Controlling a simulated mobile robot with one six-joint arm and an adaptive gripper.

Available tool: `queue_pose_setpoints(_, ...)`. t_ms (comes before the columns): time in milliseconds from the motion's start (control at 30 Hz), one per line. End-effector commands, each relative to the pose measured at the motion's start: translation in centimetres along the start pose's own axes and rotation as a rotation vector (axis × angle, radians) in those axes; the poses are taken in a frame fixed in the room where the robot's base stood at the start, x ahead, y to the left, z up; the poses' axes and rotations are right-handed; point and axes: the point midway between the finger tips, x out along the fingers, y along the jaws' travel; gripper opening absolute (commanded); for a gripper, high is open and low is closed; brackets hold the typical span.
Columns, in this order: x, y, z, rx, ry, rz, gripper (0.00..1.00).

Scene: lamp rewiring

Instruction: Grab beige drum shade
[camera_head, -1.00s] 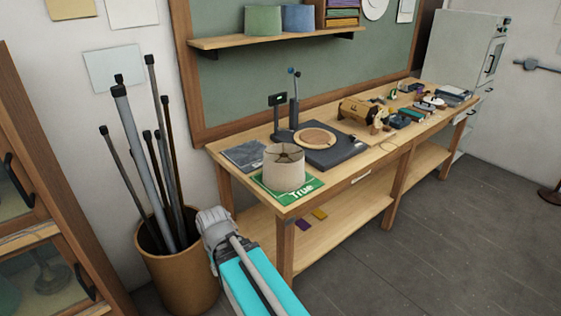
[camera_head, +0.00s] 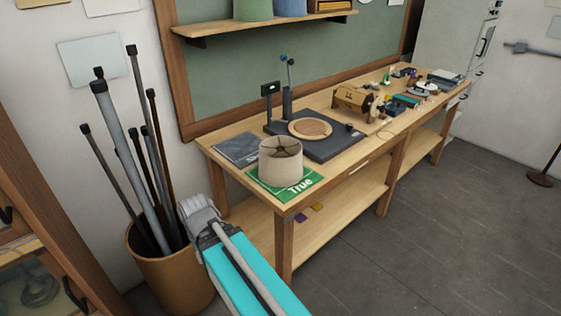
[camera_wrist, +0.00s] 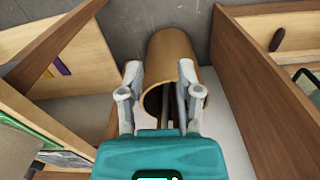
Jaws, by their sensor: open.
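The beige drum shade (camera_head: 281,164) stands upright on a green mat marked "True" (camera_head: 262,187) at the near left end of the workbench.
The brown bin (camera_head: 165,280) of long poles (camera_head: 126,150) stands left of the workbench (camera_head: 229,178). A dark base with a round wooden disc (camera_head: 310,129) sits behind the shade. A wooden cabinet (camera_head: 60,235) is at left. Open floor (camera_head: 440,240) lies right.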

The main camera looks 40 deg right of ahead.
Motion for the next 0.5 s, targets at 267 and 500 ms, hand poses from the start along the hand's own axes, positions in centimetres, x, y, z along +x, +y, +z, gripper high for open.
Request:
queue_pose_setpoints(267, -0.3, 0.8, -0.9, 0.002, -0.002, 0.026, 0.46)
queue_pose_setpoints(500, -1.7, 6.7, -5.4, 0.004, -0.023, 0.183, 0.46)
